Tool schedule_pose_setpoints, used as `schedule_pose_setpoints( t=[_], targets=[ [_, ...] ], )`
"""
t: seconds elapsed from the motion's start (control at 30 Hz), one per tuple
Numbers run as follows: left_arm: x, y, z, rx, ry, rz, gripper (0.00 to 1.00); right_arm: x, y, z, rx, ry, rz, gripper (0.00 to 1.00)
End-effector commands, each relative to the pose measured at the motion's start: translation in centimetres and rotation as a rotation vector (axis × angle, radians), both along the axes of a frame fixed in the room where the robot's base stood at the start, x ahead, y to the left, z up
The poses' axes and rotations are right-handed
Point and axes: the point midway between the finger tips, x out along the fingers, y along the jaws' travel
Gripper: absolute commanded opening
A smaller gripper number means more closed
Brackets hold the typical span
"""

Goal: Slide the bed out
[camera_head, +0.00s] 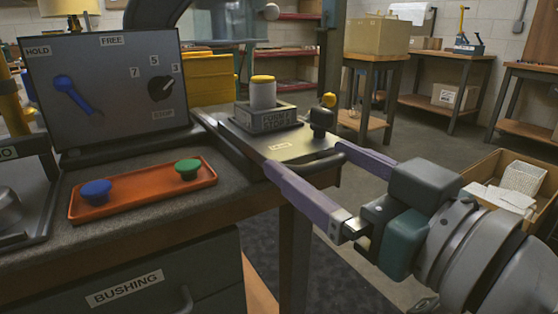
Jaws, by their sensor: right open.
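The bed (310,147) is a grey metal plate with a small label, lying at the right end of the workbench. A square grey holder (268,117) with lettering sits on it, with a pale cylinder with a yellow top (263,92) standing in it. A dark knob (321,118) with a yellow ball rises at the bed's right end. My right gripper (307,159) is open, its two purple fingers pointing at the bed's front end, one on each side of it. I cannot tell whether they touch it. My left gripper is out of view.
A panel (105,90) with a blue lever and a black dial stands behind an orange tray (140,190) with a blue and a green knob. A drawer marked BUSHING (150,280) is below. A cardboard box (510,185) stands at the right. Floor shows beyond the bed.

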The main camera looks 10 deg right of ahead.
Motion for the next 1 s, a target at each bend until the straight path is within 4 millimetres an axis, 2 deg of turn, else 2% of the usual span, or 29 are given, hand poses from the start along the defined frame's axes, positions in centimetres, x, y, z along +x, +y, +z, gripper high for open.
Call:
schedule_pose_setpoints(
  t=[0.17, 0.4, 0.6, 0.77, 1.0],
  targets=[
    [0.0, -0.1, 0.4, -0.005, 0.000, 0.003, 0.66, -1.4, -0.5, -0.1, -0.002, 0.006, 0.000, 1.00],
    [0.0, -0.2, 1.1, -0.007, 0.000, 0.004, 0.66, -5.7, -2.0, -0.1, -0.001, 0.007, 0.001, 1.00],
    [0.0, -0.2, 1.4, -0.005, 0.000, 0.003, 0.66, -8.3, -2.9, -0.1, 0.000, 0.004, 0.001, 1.00],
    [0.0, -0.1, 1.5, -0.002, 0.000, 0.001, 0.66, -9.3, -3.3, 0.0, 0.002, 0.001, 0.001, 1.00],
    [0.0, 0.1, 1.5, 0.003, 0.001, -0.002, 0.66, -9.4, -3.3, 0.0, 0.002, -0.002, 0.001, 1.00]
  ],
)
